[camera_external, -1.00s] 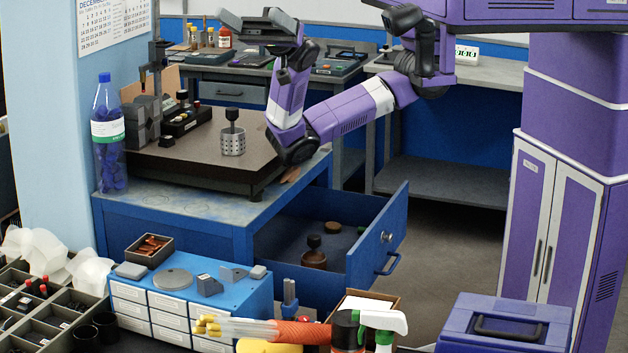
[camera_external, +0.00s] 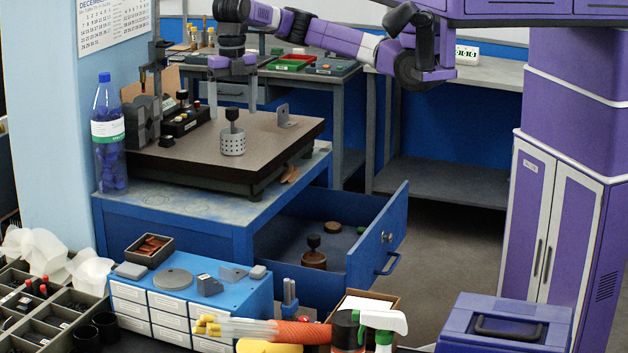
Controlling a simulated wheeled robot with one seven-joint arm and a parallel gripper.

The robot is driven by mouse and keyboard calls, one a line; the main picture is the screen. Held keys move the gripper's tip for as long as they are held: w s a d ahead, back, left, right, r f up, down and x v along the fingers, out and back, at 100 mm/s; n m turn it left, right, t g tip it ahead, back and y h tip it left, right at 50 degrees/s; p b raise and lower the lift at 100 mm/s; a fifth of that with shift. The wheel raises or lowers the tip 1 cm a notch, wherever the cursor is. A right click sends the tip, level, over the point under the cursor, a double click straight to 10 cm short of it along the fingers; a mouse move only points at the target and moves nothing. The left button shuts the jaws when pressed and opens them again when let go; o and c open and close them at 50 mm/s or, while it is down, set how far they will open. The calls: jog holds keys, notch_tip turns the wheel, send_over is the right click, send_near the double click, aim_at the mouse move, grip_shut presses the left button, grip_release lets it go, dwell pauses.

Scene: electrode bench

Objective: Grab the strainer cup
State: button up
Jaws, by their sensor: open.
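The strainer cup (camera_external: 232,145) is a small pale metal cup full of holes, standing upright on the brown bench plate (camera_external: 185,160). A dark stem with a round black knob (camera_external: 232,114) sticks up from it. My gripper (camera_external: 232,103) points down above the cup, its two grey fingers apart on either side in the picture, near the height of the knob. It is open and holds nothing. I cannot tell from this view whether the fingers are at the same depth as the knob.
A grey stand and dark block (camera_external: 183,118) are left of the cup, with a small black knob (camera_external: 166,141) nearby. A grey bracket (camera_external: 284,115) stands to the right. A blue bottle (camera_external: 107,135) is at the far left. An open blue drawer (camera_external: 330,240) juts out below.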

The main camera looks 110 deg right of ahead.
aim_at(233, 131)
jog(key=shift+s+d+r, duration=0.15)
jog(key=shift+d, duration=0.3)
jog(key=shift+f, duration=0.8)
jog(key=shift+w+a+f, duration=0.1)
jog(key=shift+f, duration=0.9)
jog(key=shift+w+a+f, duration=0.1)
jog(key=shift+a+f, duration=0.05)
jog(key=shift+f, duration=0.8)
jog(key=shift+w+a+f, duration=0.1)
jog(key=shift+f, duration=0.9)
jog(key=c, duration=1.6)
